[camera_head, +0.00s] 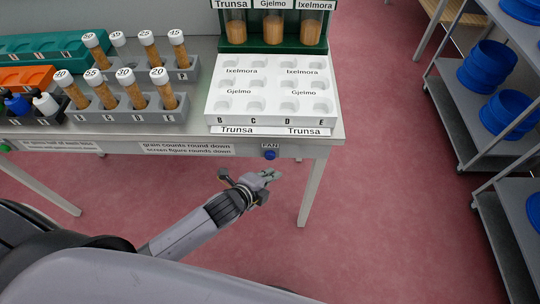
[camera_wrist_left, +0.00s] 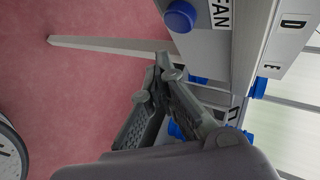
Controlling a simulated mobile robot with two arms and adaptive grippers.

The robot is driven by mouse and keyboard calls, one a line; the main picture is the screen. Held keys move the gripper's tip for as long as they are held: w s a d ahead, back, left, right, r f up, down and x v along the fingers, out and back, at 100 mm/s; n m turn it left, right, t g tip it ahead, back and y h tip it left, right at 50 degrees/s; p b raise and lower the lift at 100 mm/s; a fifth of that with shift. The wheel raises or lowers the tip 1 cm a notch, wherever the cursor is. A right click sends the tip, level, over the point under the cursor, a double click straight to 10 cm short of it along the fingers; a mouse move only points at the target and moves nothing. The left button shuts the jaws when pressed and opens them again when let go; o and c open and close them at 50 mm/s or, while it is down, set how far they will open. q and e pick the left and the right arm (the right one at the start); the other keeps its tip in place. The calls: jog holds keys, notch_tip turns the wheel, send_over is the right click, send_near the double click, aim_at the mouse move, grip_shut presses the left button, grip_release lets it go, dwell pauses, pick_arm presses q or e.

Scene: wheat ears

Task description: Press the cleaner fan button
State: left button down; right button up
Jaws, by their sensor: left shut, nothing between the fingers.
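The blue fan button (camera_head: 270,154) sits on the front edge of the table, just under a FAN label (camera_head: 270,146). In the left wrist view the blue button (camera_wrist_left: 180,16) is at the top, beside the FAN lettering. My left gripper (camera_head: 268,176) is a little below and in front of the button in the head view, apart from it. In the left wrist view the gripper (camera_wrist_left: 160,65) has its fingers together with nothing between them. My right gripper is not in view.
The table (camera_head: 322,140) carries a white tray (camera_head: 222,112) with labelled wells, grey racks (camera_head: 135,118) of capped tubes and a green stand (camera_head: 240,42) with grain jars. A table leg (camera_head: 310,190) stands right of my gripper. Shelves (camera_head: 468,130) with blue bowls are at the right.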

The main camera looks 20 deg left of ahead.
pick_arm(q)
jog(key=s, duration=0.2)
jog(key=shift+s+d+p, duration=0.3)
jog(key=shift+s+d, duration=0.1)
dwell(0.6)
jog(key=s+a+f+n+g+y, duration=0.1)
jog(key=s+a+f+n, duration=0.2)
jog(key=f, duration=0.4)
jog(key=s+a+f+n+g+y, duration=0.15)
jog(key=s+f, duration=0.25)
jog(key=f, duration=0.4)
jog(key=s+a+f+n+g, duration=0.2)
jog(key=s+a+f+n, duration=0.15)
jog(key=f, duration=0.35)
jog(key=s+a+f+n+g, duration=0.1)
jog(key=s+f+n, duration=0.2)
jog(key=s, duration=0.5)
jog(key=s+a+f+n+g, duration=0.1)
jog(key=s+f+n+g, duration=0.1)
jog(key=s+f, duration=0.4)
jog(key=s+a+f+n+g+y, duration=0.1)
jog(key=s+f+n, duration=0.3)
jog(key=s, duration=0.6)
jog(key=shift+s+a+f+n+g, duration=0.15)
jog(key=shift+s+f+n+g, duration=0.25)
jog(key=shift+f+g, duration=0.3)
